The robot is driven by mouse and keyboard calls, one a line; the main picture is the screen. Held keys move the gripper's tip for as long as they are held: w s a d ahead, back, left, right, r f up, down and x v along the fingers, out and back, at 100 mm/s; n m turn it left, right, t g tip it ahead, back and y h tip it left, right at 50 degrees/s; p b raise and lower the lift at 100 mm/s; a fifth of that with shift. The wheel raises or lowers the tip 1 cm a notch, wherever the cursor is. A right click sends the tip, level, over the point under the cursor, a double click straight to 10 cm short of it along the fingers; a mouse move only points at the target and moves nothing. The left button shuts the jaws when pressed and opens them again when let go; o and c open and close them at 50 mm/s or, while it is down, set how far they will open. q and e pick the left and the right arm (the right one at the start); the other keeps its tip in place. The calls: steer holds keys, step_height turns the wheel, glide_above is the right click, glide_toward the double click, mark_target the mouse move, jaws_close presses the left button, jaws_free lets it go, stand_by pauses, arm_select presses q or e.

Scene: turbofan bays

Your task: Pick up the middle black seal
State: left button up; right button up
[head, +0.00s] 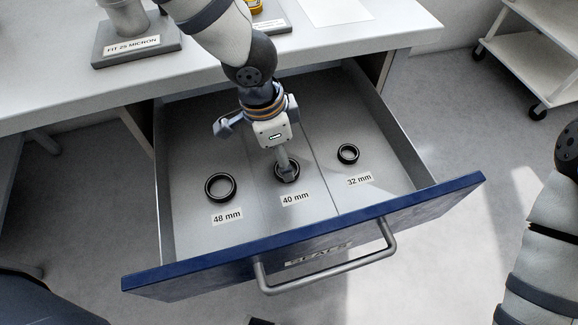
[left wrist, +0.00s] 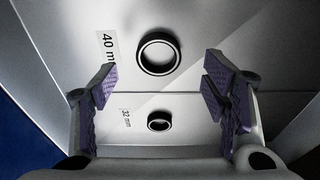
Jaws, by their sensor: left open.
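The middle black seal (head: 287,180) is a black ring lying flat in the open drawer behind the 40 mm label (head: 295,199). My left gripper (head: 285,162) points down over this seal and hides part of it. In the left wrist view the gripper (left wrist: 160,86) is open, with nothing between its purple pads. There the middle seal (left wrist: 158,71) shows whole, above the line between the fingertips, and I see no contact. My right gripper is out of view; only part of my right arm shows at the right edge.
A larger seal (head: 209,191) lies left by the 48 mm label, a smaller seal (head: 348,162) right by the 32 mm label. Thin dividers separate the three lanes. The drawer's blue front (head: 200,272) and side walls enclose them. The bench top (head: 360,45) overhangs the drawer's back.

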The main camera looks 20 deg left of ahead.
mark_target(293, 162)
arm_select(q)
steer(key=f, duration=0.4)
steer(key=shift+w+d+f, duration=0.2)
steer(key=shift+d+f, duration=0.05)
steer(key=shift+d, duration=0.15)
steer(key=shift+r, duration=0.1)
steer(key=c, duration=1)
steer(key=shift+c, duration=0.2)
